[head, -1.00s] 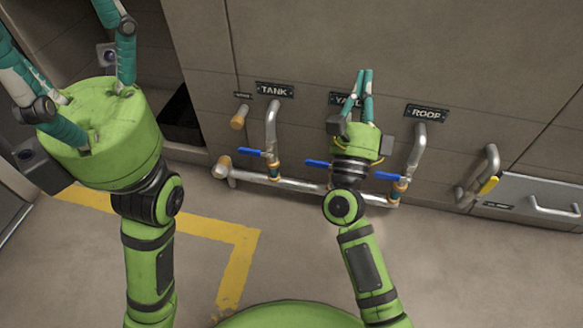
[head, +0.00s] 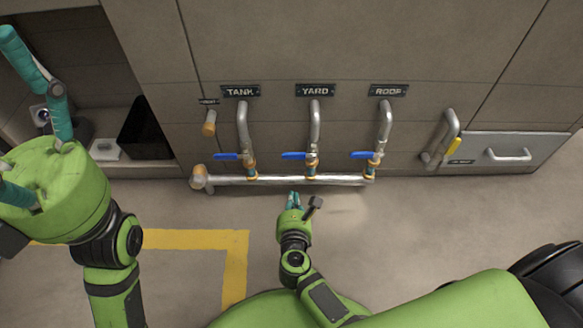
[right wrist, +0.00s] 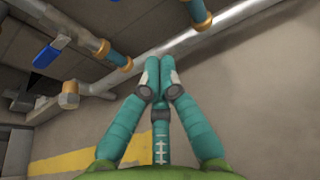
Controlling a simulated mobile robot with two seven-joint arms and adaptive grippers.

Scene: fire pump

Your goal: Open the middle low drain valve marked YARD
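The YARD sign (head: 315,90) is above the middle drain pipe (head: 315,122). That pipe's valve has a blue lever (head: 294,156) pointing left, crosswise to the pipe. My right gripper (head: 293,196) is below this lever, in front of the low manifold pipe, apart from both. Its teal fingers are closed together and look empty in the right wrist view (right wrist: 160,65). My left gripper (head: 32,125) is at the far left with its fingers spread wide, away from the valves and partly cut off by the frame.
Matching blue levers sit under TANK (head: 226,156) and ROOF (head: 363,155), both pointing left. The manifold pipe (head: 280,180) runs along the wall's foot. The floor below is open.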

